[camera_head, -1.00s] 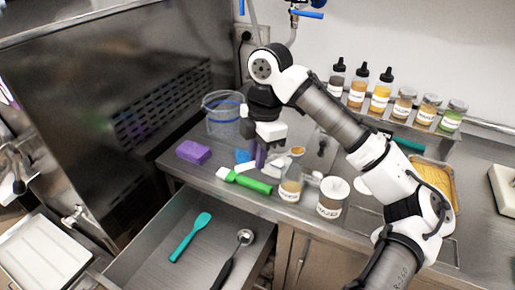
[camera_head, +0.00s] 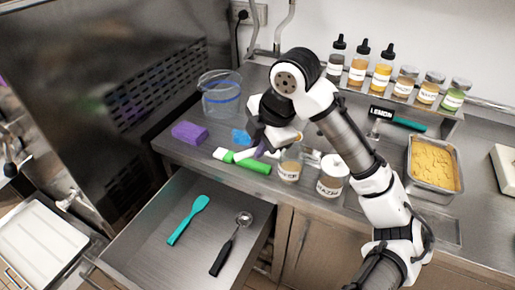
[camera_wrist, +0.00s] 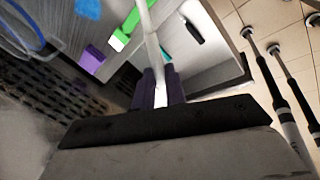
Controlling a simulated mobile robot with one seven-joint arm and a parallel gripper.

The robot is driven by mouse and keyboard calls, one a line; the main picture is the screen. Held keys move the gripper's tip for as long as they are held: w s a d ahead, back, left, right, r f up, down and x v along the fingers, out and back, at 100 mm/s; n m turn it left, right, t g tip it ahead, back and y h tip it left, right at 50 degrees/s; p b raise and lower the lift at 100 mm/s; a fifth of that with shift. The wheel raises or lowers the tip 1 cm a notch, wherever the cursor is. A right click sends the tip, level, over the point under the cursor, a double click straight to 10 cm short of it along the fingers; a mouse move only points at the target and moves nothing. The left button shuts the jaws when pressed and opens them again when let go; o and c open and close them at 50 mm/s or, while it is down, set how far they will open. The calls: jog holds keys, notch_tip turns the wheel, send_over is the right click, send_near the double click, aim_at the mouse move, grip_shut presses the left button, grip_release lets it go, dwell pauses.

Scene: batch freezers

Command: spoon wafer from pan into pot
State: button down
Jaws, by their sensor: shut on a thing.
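The metal pan (camera_head: 416,184) stands at the right of the counter, filled with yellow crumbly wafer (camera_head: 433,163). A clear pot-like bucket with a blue band (camera_head: 220,100) stands at the back left; its rim edge shows in the wrist view (camera_wrist: 22,28). My gripper (camera_head: 260,151) is over the counter's front edge, left of the pan and right of the bucket. In the wrist view its purple fingers (camera_wrist: 157,88) are shut on a pale, slim handle (camera_wrist: 152,45). The handle's far end is out of that view, and I cannot tell whether it carries wafer.
A purple block (camera_head: 189,133), a blue cloth (camera_head: 241,136) and a green tool (camera_head: 245,163) lie near my gripper. Two jars (camera_head: 331,178) stand at the front edge. The open drawer (camera_head: 150,230) holds a teal spatula (camera_head: 188,219) and a black-handled scoop (camera_head: 231,245).

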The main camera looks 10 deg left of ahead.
jog(key=f+t+y+b, duration=0.1)
jog(key=t+y+b, duration=0.1)
jog(key=b, duration=0.5)
jog(key=s+d+f+t+y+b, duration=0.1)
jog(key=t+y+b, duration=0.2)
jog(key=b, duration=0.4)
jog(key=s+f+n+t+y+b, duration=0.1)
jog(key=t+y+b, duration=0.1)
jog(key=b, duration=0.5)
jog(key=shift+d+f+t+y, duration=0.1)
jog(key=shift+d+t+y, duration=0.2)
jog(key=shift+t, duration=0.5)
jog(key=shift+s+t+y+b, duration=0.1)
jog(key=shift+t+y+b, duration=0.2)
jog(key=shift+b, duration=0.3)
